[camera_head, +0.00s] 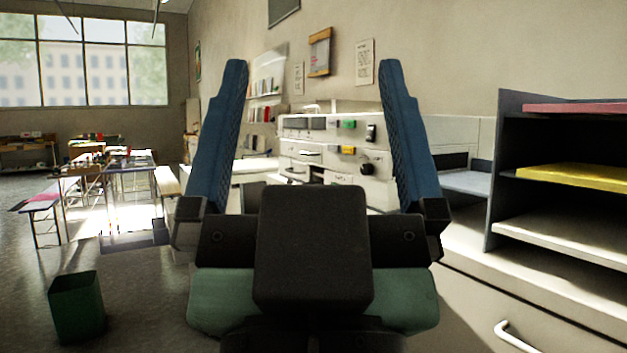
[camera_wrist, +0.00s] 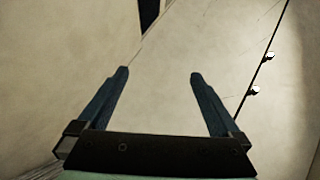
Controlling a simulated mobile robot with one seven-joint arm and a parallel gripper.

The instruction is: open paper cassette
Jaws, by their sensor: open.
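My gripper (camera_head: 313,65) is open and empty, its two blue fingers spread wide in the head view. It also shows open in the wrist view (camera_wrist: 157,75), over a plain pale surface. Beyond and between the fingers, a white machine-like unit (camera_head: 320,133) stands against the back wall. Its front has handles, green and yellow parts, a dark knob and a dark slot. My gripper is apart from it and hides its lower part. I cannot tell which part is the paper cassette.
At right, a dark shelf unit (camera_head: 493,170) holds red and yellow sheets above a counter with a metal handle (camera_head: 518,336). A green bin (camera_head: 76,308) stands on the floor at left. Tables (camera_head: 110,172) and benches stand further back. The wrist view shows two small round knobs (camera_wrist: 255,90) beside a dark seam.

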